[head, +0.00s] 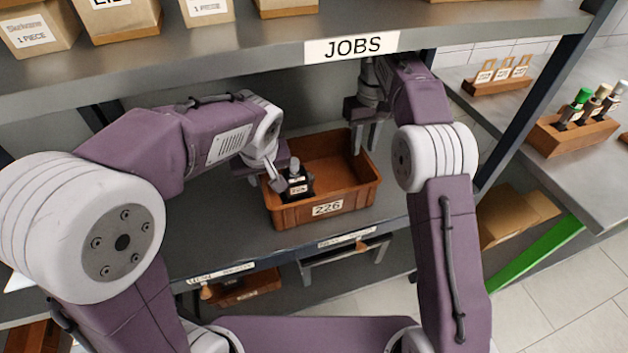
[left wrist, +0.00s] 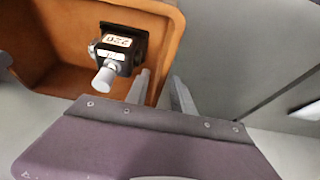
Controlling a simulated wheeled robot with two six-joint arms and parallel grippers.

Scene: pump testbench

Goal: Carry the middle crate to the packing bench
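A brown crate (head: 327,209) labelled 226 stands on the middle shelf, under the JOBS sign. A black pump-like part (head: 296,183) with a grey cap is inside it, at the left; it also shows in the left wrist view (left wrist: 118,52). My left gripper (head: 275,176) is at the crate's left wall. In the left wrist view its fingers (left wrist: 160,92) are apart, one inside the crate wall (left wrist: 172,45) and one outside, with a gap showing. My right gripper (head: 365,138) points down at the right wall, its fingers apart; their contact with the wall is unclear.
The upper shelf (head: 240,55) with cardboard boxes lies close above my arms. A blue-grey rack post (head: 535,90) stands at the right. Beyond it a grey bench (head: 590,185) carries wooden holders (head: 575,135). Another crate (head: 245,290) is lower down.

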